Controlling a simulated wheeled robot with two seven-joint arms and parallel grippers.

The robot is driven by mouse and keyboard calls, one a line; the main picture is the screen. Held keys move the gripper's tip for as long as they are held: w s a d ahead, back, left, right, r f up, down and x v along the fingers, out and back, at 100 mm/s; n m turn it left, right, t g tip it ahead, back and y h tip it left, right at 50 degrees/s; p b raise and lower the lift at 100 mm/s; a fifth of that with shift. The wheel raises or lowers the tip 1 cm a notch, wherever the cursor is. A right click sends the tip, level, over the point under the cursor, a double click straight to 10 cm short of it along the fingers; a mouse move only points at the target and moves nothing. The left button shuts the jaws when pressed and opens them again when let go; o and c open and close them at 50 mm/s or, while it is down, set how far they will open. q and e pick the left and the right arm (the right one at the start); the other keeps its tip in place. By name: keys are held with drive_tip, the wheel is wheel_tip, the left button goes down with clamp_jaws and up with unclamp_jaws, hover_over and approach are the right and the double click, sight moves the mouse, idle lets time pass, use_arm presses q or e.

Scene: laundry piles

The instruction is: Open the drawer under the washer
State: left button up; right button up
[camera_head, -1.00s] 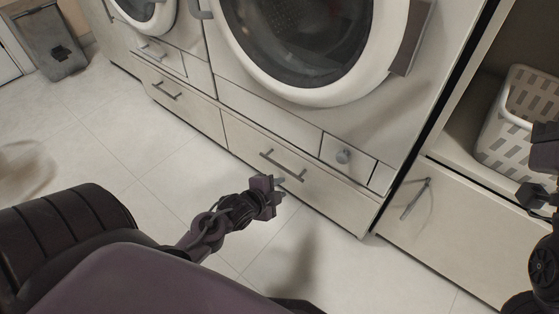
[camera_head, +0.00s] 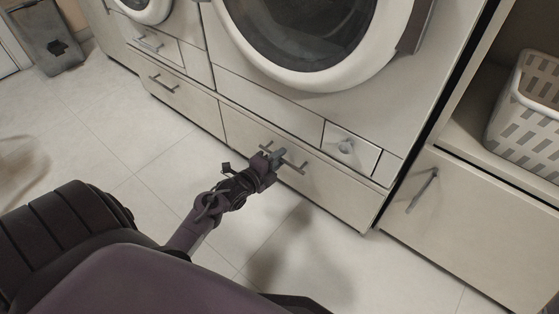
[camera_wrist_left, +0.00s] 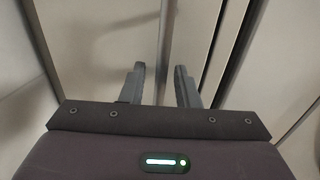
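The washer (camera_head: 410,90) stands in the upper middle of the head view, with its round door above. The drawer (camera_head: 335,195) under it is a wide pale front and looks shut, flush with its surround. Its dark bar handle (camera_head: 298,167) is partly covered by my left gripper (camera_head: 277,156). In the left wrist view, my left gripper (camera_wrist_left: 160,85) has its two fingers apart. The handle bar (camera_wrist_left: 165,45) runs between them, with gaps on both sides. My right gripper is out of view.
A second drawer (camera_head: 185,100) with a bar handle lies to the left, under another machine. On the right are a cabinet door (camera_head: 465,225) with a handle and a white laundry basket (camera_head: 530,110) on a shelf. The tiled floor (camera_head: 100,140) in front is mostly clear.

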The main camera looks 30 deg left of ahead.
use_arm(q)
drive_tip(key=shift+w+f, duration=0.1)
drive_tip(key=shift+w, duration=0.25)
clamp_jaws()
